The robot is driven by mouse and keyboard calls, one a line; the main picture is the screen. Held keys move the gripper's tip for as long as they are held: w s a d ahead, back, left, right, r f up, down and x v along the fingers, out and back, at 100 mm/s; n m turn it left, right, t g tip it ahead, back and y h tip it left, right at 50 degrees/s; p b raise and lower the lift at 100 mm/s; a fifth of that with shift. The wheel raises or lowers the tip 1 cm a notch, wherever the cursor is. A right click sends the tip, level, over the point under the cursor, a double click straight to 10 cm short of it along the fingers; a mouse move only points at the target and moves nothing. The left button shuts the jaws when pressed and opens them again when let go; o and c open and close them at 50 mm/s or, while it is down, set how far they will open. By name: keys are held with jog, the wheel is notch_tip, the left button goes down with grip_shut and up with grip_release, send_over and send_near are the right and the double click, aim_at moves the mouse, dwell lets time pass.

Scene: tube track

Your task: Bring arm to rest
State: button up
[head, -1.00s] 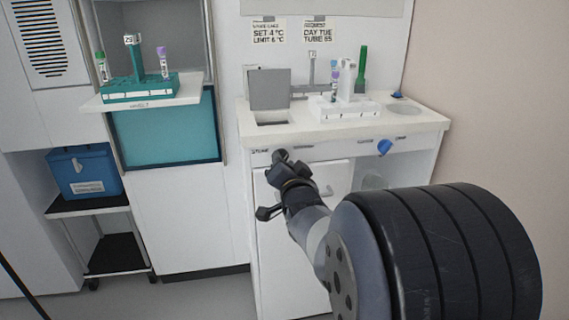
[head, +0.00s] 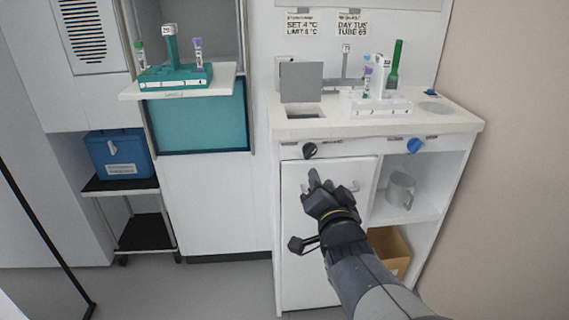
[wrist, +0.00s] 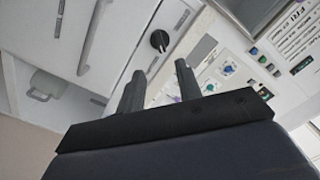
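My gripper (head: 316,180) is in front of the white cabinet door (head: 300,235), below the counter edge, with my forearm coming in from the lower right. In the wrist view my gripper (wrist: 158,80) shows two dark fingers apart with nothing between them. A black knob (head: 310,150) on the counter front is just above the gripper; it also shows in the wrist view (wrist: 159,41), beyond the fingers. Whether the fingertips touch the door cannot be told.
The counter (head: 450,121) carries a white tube rack (head: 380,103) and a grey lidded box (head: 302,82). A blue knob (head: 414,146) is on its front. A mug (head: 400,189) stands on the shelf. A teal rack (head: 175,76) and a blue box (head: 121,155) are left.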

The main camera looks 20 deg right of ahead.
aim_at(312, 154)
jog(key=b+x, duration=0.2)
jog(key=x, duration=0.9)
jog(key=shift+f, duration=0.1)
jog(key=shift+s, duration=0.1)
jog(key=shift+s, duration=0.1)
